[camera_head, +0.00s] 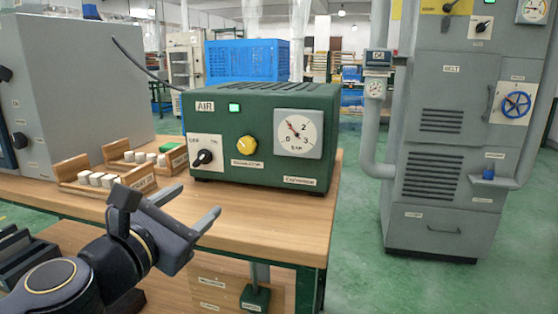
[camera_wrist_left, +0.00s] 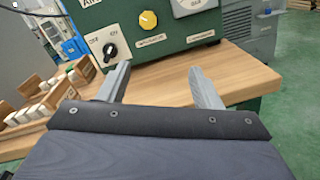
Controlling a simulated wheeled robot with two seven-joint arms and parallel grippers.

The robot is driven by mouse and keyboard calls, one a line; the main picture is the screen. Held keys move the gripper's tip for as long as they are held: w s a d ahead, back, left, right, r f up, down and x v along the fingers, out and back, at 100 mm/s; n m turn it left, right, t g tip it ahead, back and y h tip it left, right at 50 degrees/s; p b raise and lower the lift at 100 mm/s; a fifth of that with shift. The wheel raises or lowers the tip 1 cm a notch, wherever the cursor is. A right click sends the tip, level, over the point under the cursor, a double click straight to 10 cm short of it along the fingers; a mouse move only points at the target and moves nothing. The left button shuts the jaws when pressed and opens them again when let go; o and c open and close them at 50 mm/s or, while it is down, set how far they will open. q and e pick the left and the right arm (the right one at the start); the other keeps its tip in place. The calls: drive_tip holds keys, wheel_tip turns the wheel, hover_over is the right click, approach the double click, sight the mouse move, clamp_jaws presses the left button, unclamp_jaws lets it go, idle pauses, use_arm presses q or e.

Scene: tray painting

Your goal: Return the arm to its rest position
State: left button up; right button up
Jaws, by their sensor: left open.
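My left gripper (camera_head: 192,208) is in front of the workbench edge in the head view, with its two fingers apart and nothing between them. In the left wrist view the open fingers (camera_wrist_left: 160,84) point toward the bench top and the green compressor box. The green box (camera_head: 230,170) stands on the wooden bench with a lit green lamp, a black off/on knob (camera_head: 204,157), a yellow regulator knob (camera_head: 247,145) and a dial gauge (camera_head: 299,134). The gripper is apart from the box. My right gripper does not show.
The wooden bench top (camera_head: 285,222) has free room right of the gripper. Two wooden racks with white blocks (camera_head: 97,180) stand left of the box, beside a large grey cabinet (camera_head: 85,80). A tall grey machine (camera_head: 450,130) stands on the green floor at right.

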use_arm(q)
drive_tip(key=s+a+f+m+g+y+p, duration=0.15)
drive_tip(key=s+f+m+g, duration=0.25)
drive_tip(key=s+f+m, duration=0.4)
drive_tip(key=s+a+f+m+g, duration=0.3)
drive_tip(key=s+f+m+g, duration=0.15)
drive_tip(key=f+m, duration=0.5)
drive_tip(key=s+a+f+m+g+y, duration=0.1)
drive_tip(key=s+a+f+m+g, duration=0.15)
drive_tip(key=s+f+m, duration=0.55)
wheel_tip(320, 180, up, 34)
drive_tip(key=p, duration=3.4)
drive_tip(key=shift+w+d+f, duration=0.2)
drive_tip(key=shift+w, duration=0.25)
drive_tip(key=shift+m, duration=0.25)
